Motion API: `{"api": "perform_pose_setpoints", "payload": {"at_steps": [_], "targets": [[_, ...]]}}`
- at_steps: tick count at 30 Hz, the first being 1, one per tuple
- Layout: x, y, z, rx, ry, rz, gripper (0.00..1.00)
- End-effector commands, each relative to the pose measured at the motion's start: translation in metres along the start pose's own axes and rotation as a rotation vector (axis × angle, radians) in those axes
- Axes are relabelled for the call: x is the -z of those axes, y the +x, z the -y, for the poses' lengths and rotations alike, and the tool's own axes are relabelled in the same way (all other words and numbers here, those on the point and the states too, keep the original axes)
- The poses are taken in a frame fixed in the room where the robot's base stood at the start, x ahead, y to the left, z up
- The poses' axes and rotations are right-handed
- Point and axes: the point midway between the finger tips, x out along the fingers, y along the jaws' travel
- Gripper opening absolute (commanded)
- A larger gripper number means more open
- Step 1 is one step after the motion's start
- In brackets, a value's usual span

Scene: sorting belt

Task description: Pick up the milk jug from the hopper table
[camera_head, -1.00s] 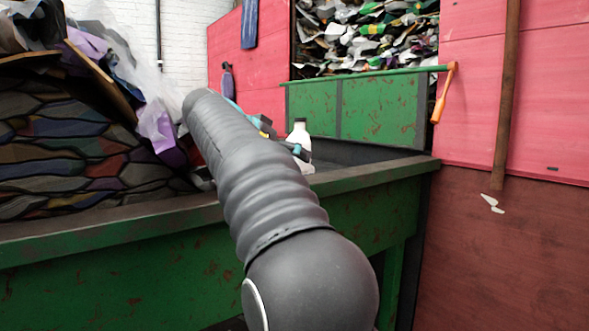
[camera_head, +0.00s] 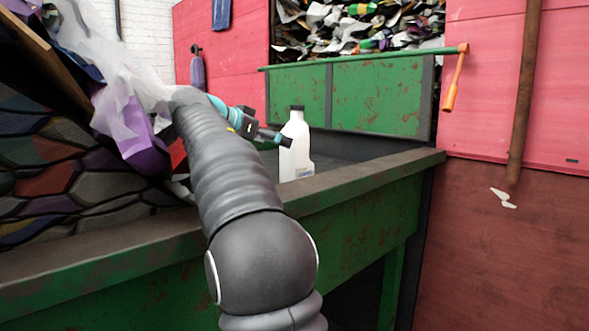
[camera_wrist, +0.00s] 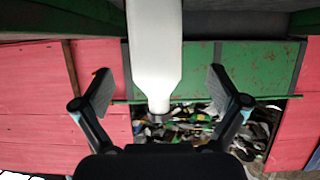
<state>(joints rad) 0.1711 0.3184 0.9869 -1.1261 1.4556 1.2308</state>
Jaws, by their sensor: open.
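The white milk jug (camera_head: 297,150) with a dark cap stands upright on the hopper table (camera_head: 345,186), behind its green front wall. My gripper (camera_head: 284,140) is at the jug's upper left in the head view, and my arm hides part of it. In the wrist view the jug (camera_wrist: 154,45) appears upside down, with its neck between the two spread fingers of my gripper (camera_wrist: 160,92). There are visible gaps between the fingers and the jug, and the gripper is empty.
A heap of waste with a purple piece (camera_head: 146,152) and clear plastic lies left of my arm. A green panel (camera_head: 375,95) stands behind the jug, with piled scrap above it. Red boards (camera_head: 515,85) and a brown pole (camera_head: 524,90) are at right.

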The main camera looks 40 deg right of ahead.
Motion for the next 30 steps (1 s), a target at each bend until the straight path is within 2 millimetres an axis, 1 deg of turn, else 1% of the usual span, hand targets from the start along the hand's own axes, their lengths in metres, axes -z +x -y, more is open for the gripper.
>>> {"api": "perform_pose_setpoints", "payload": {"at_steps": [1, 3, 11, 14, 22, 25, 30], "targets": [[0.0, 0.009, 0.0, -0.002, -0.001, 0.001, 0.97], [0.0, 0.017, 0.0, -0.001, -0.001, 0.001, 0.97], [0.0, 0.028, 0.001, 0.004, -0.001, 0.001, 0.97], [0.0, 0.036, -0.001, 0.002, -0.001, 0.001, 0.97], [0.002, 0.072, -0.004, 0.003, -0.003, 0.001, 0.97], [0.001, 0.076, -0.003, 0.005, -0.003, 0.001, 0.97], [0.001, 0.076, -0.003, 0.006, -0.003, 0.001, 0.97]]}}
